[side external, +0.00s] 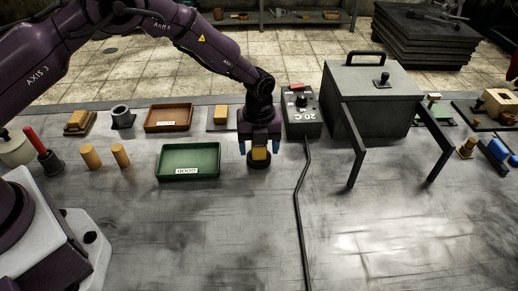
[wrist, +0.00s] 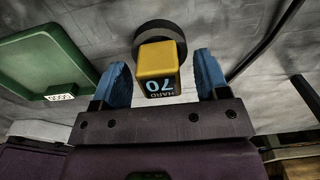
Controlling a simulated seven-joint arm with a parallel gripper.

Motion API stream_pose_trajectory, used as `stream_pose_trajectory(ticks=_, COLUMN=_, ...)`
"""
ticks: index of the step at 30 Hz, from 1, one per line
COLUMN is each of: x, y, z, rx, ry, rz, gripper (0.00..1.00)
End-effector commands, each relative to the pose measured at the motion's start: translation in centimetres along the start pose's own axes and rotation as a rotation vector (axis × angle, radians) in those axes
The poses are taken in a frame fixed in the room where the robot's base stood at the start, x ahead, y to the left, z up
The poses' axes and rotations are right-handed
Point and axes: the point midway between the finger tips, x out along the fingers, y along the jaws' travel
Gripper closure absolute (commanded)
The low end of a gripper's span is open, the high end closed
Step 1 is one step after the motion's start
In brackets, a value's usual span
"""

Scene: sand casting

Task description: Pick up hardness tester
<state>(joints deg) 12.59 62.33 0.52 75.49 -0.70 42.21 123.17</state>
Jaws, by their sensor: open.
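The hardness tester (side external: 259,157) is a yellow block marked "HARD 70" on a dark round base, standing on the grey table. In the wrist view the tester (wrist: 159,68) shows its yellow top and printed face, with the dark base behind it. My gripper (side external: 260,148) is pointed down over it, with blue fingertips on either side. In the wrist view my gripper (wrist: 160,82) is open, with the yellow block between the blue fingers and visible gaps beside it.
A green tray labelled "GOOD" (side external: 189,174) lies just left. A brown tray (side external: 168,106) is behind it. A control box (side external: 302,121) with a black cable (side external: 297,205) and a large grey box (side external: 368,103) stand to the right. The front table is clear.

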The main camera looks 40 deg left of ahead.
Motion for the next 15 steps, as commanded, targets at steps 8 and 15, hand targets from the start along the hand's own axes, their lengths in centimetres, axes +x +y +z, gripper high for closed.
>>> stream_pose_trajectory(ticks=8, x=1.19, y=-0.02, z=0.02, rx=-0.001, ry=-0.001, rz=-0.001, gripper=0.32)
stream_pose_trajectory(ticks=15, x=1.17, y=0.0, z=0.01, rx=-0.001, ry=-0.001, rz=-0.001, gripper=0.66)
